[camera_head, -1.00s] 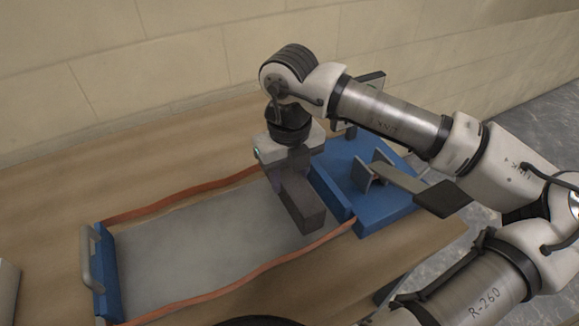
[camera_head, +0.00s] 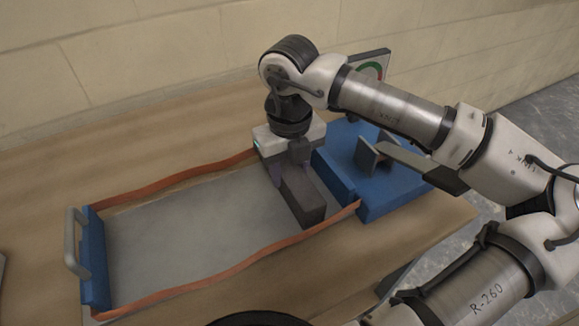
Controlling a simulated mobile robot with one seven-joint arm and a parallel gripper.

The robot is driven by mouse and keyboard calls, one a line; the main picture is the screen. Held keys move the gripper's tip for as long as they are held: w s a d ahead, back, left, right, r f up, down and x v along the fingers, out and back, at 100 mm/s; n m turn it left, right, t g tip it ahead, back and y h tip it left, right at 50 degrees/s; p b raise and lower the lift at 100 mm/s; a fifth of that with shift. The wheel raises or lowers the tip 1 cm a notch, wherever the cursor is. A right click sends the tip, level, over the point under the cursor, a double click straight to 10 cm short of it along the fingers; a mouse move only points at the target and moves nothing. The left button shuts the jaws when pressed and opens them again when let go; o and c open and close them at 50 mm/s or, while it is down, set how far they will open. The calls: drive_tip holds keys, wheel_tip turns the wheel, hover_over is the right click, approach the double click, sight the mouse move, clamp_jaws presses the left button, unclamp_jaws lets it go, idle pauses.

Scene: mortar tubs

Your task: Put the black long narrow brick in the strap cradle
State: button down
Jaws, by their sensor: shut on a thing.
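The black long narrow brick (camera_head: 309,208) is held at the right end of the strap cradle, beside its blue end block. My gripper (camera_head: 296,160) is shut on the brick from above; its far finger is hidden. The strap cradle has a grey flat bed (camera_head: 190,240), a blue end with a grey handle (camera_head: 94,262) at the left, and orange straps (camera_head: 245,262) along both long sides. The brick lies across the bed between the straps. I cannot tell whether its underside touches the bed.
The blue block (camera_head: 385,195) at the right carries a grey clamp-like part (camera_head: 368,158) and a grey lever beneath my arm. Most of the grey bed is clear. The wooden bench (camera_head: 50,180) meets a stone wall.

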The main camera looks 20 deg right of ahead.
drive_tip(key=shift+f+b, duration=0.4)
drive_tip(key=shift+b, duration=0.05)
drive_tip(key=c, duration=0.8)
unclamp_jaws()
drive_tip(key=shift+o, duration=0.2)
wheel_tip(320, 180, up, 14)
drive_tip(key=shift+s+f, duration=0.1)
drive_tip(key=shift+s, duration=0.05)
